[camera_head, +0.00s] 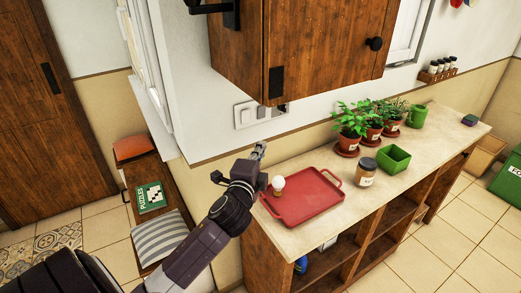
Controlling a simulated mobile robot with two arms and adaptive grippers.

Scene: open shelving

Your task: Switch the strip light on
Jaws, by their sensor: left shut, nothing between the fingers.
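A white wall switch plate (243,117) is on the wall just below the wooden cabinet, with a darker small fitting beside it on the right. My left gripper (259,148) is shut and empty, pointing up toward the wall below the plate. A gap shows between its fingertips and the plate in the picture; its depth from the wall is hard to judge. I cannot make out the strip light; the underside of the cabinet (310,45) is hidden from this angle. My right gripper is not in view.
The cabinet overhangs the plate.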

